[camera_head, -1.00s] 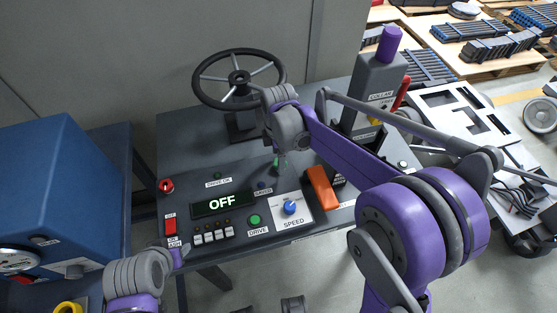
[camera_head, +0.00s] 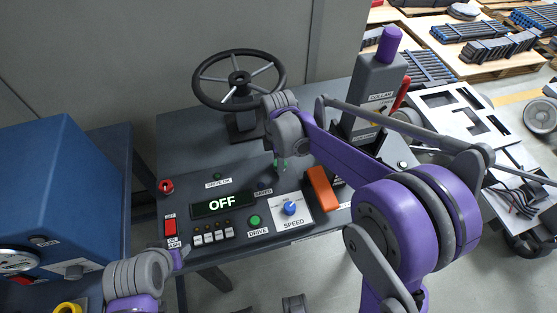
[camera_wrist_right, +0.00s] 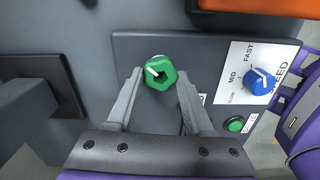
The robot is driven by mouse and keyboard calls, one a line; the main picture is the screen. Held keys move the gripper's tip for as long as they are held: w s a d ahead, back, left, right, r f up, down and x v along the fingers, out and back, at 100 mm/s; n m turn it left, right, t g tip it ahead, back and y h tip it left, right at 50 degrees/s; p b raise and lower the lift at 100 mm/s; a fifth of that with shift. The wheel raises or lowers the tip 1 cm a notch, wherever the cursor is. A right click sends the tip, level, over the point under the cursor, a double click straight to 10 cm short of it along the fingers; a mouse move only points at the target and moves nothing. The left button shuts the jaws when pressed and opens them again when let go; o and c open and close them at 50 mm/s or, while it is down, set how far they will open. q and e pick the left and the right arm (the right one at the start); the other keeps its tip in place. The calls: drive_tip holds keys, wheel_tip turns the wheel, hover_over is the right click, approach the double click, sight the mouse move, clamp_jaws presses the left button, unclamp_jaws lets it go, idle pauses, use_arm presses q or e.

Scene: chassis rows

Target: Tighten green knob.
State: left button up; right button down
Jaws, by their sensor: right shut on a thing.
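The green knob (camera_wrist_right: 163,75) is round with a notched rim and a white mark at its left. It sits on the grey console panel. My right gripper (camera_wrist_right: 160,76) is shut on it, one finger on each side, in the right wrist view. In the head view my right gripper (camera_head: 280,164) points down at the console top, and only bits of green show between its fingers. My left gripper (camera_head: 178,257) is at the lower left by the console's front edge; its fingers cannot be made out.
The blue speed dial (camera_head: 290,208), green drive button (camera_head: 254,220) and a display reading OFF (camera_head: 222,203) are in front of the right gripper. An orange handle (camera_head: 321,187) stands close to its right. A black handwheel (camera_head: 239,79) rises behind, and a collar column (camera_head: 374,88) stands at the right.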

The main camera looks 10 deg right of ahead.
use_arm(q)
drive_tip(key=shift+f, duration=0.1)
use_arm(e)
drive_tip(key=shift+m, duration=0.4)
